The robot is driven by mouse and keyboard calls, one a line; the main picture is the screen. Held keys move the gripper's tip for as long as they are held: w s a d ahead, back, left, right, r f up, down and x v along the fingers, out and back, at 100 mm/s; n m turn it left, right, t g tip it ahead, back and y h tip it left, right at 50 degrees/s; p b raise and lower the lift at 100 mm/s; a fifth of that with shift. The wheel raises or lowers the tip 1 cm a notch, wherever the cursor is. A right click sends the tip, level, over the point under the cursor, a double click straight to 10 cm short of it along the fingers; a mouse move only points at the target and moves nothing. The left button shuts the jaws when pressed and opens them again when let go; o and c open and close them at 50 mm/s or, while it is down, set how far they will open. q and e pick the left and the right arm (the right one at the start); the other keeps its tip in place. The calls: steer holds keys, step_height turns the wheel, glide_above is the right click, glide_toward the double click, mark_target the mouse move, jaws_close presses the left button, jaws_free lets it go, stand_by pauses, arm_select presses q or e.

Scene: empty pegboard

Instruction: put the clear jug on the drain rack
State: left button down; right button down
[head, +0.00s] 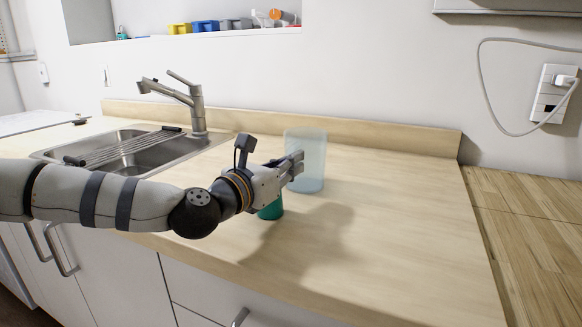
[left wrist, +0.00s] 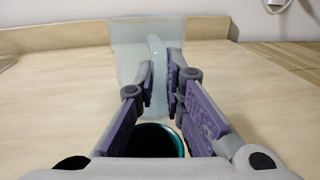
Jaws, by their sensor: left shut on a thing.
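The clear jug (head: 312,150) is pale, see-through and upright over the wooden counter, right of the sink; I cannot tell whether its base touches the counter. My left gripper (head: 297,164) is at the jug's near left side. In the left wrist view the fingers (left wrist: 160,84) are shut on the jug's handle, with the jug's body (left wrist: 135,38) just beyond them. The drain rack (head: 122,149), made of metal bars with dark ends, lies across the sink at the left. My right gripper is not in view.
A teal cup (head: 271,209) stands on the counter just below my left gripper; its dark opening shows in the left wrist view (left wrist: 160,142). The steel sink (head: 165,157) has a tall faucet (head: 197,108) behind it. The counter's right part is clear.

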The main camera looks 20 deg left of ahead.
arm_select(q)
steer(key=shift+r, duration=0.1)
steer(key=shift+f, duration=0.25)
steer(key=c, duration=1.7)
jaws_free()
steer(key=shift+s+r, duration=0.1)
